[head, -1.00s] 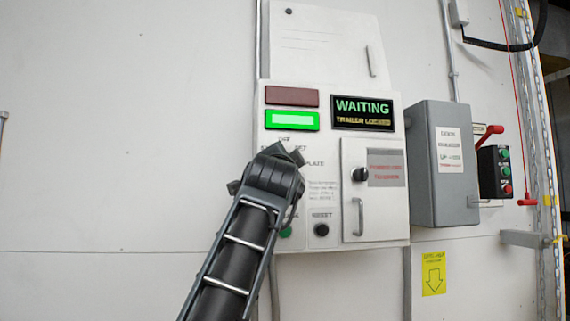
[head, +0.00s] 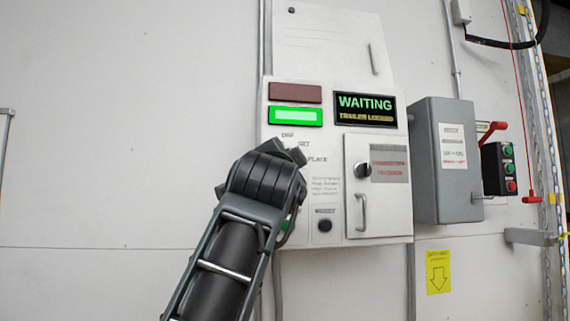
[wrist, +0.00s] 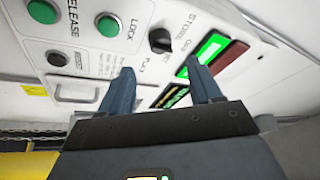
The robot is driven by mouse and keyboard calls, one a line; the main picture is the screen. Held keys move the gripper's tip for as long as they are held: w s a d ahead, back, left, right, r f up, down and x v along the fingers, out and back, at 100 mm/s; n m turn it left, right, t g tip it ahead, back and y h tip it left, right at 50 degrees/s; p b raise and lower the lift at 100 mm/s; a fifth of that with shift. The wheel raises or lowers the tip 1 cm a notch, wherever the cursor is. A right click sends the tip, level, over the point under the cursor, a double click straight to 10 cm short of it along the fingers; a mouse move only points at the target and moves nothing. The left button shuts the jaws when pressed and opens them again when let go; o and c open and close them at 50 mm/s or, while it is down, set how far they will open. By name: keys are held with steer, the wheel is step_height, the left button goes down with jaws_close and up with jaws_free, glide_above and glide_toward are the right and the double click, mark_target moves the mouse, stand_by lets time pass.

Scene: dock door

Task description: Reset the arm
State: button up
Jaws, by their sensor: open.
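My gripper (wrist: 163,95) shows in the wrist view with its two blue-grey fingers apart and nothing between them. It is in front of the white control panel (head: 335,230), and a gap to the panel seems to remain. In the head view my arm covers the panel's lower left, and the fingers are hidden behind it. The panel carries a lit green lamp (head: 295,116), a dark red lamp (head: 295,93) and a display (head: 365,108) reading WAITING, TRAILER LOCKED. A black RESET button (head: 325,226) is visible. The wrist view shows green RELEASE (wrist: 43,11) and LOCK (wrist: 108,25) buttons and a black selector knob (wrist: 159,40).
A grey box (head: 440,160) with a red lever (head: 491,130) stands right of the panel. Beyond it is a black push-button box (head: 499,168). A yellow arrow label (head: 438,271) is below. The wall at left (head: 120,150) is mostly bare.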

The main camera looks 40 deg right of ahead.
stand_by(0.4)
steer(key=s+a+f+n+t+y, duration=0.1)
steer(key=a+f+n+t+y, duration=0.25)
steer(key=f+n, duration=0.5)
steer(key=a+f+n+t+y, duration=0.35)
steer(key=f+n, duration=0.25)
steer(key=f, duration=0.5)
steer(key=s+a+f+n+y, duration=0.25)
steer(key=s+f+n, duration=0.2)
steer(key=f, duration=0.35)
steer(key=s+a+f+n+y, duration=0.25)
steer(key=s+f+y, duration=0.2)
steer(key=f, duration=0.45)
steer(key=s+a+f+n+g+y, duration=0.2)
steer(key=s+a+f, duration=0.1)
steer(key=s+f, duration=0.85)
steer(key=s+a+f+m+g, duration=0.1)
steer(key=s+a+g, duration=0.2)
steer(key=s, duration=1.7)
steer(key=shift+s+a, duration=0.2)
steer(key=shift+a, duration=0.45)
